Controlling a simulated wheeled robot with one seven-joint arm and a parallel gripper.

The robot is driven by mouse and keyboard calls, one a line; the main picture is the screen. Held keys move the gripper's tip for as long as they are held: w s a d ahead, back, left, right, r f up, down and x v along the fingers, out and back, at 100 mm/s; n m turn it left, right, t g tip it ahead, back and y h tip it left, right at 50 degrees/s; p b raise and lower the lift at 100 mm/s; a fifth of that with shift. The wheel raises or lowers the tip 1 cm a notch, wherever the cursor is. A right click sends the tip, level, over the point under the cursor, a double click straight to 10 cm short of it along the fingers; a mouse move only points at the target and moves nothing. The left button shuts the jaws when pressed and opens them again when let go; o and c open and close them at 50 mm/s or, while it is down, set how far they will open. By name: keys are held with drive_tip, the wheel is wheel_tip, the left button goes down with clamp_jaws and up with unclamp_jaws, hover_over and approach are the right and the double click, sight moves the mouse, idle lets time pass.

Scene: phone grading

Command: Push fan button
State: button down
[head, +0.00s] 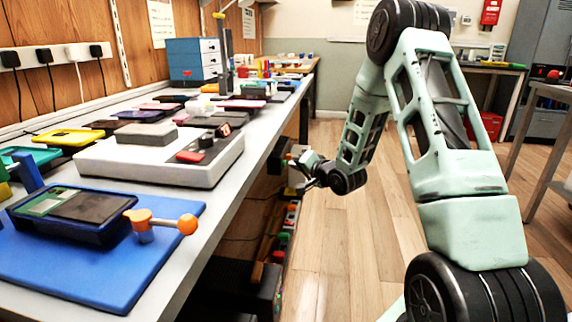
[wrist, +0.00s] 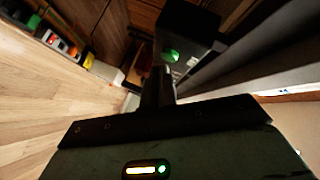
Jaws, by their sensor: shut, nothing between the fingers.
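No part in view can be told for certain as the fan. A green button-like spot (wrist: 170,55) shows in the wrist view on or beside a dark box (wrist: 192,28) under the bench. I cannot tell whether it is the fan button. My gripper (head: 311,181) is in the head view beside the bench's right edge, below its top. Its dark fingers (wrist: 158,88) are together and empty in the wrist view, and point toward the dark box. They look apart from the green spot.
The bench (head: 232,187) carries a blue mat (head: 150,270) with a phone in a holder (head: 75,210), a white station (head: 150,160) and several phones. Small coloured items (head: 287,230) lie below the bench edge. The wooden floor (head: 350,260) to the right is clear.

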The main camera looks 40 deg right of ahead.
drive_tip(key=shift+w+a, duration=0.3)
drive_tip(key=shift+w, duration=0.05)
idle(0.7)
drive_tip(key=shift+s, duration=0.1)
drive_tip(key=shift+s+d+p, duration=0.3)
drive_tip(key=shift+s+d, duration=0.25)
drive_tip(key=shift+s, duration=0.05)
drive_tip(key=shift+d, duration=0.1)
drive_tip(key=s+d, duration=0.2)
drive_tip(key=s+d+p, duration=0.1)
drive_tip(key=s, duration=0.1)
drive_tip(key=shift+s+d, duration=0.25)
drive_tip(key=shift+d, duration=0.15)
drive_tip(key=shift+s, duration=0.1)
idle(0.6)
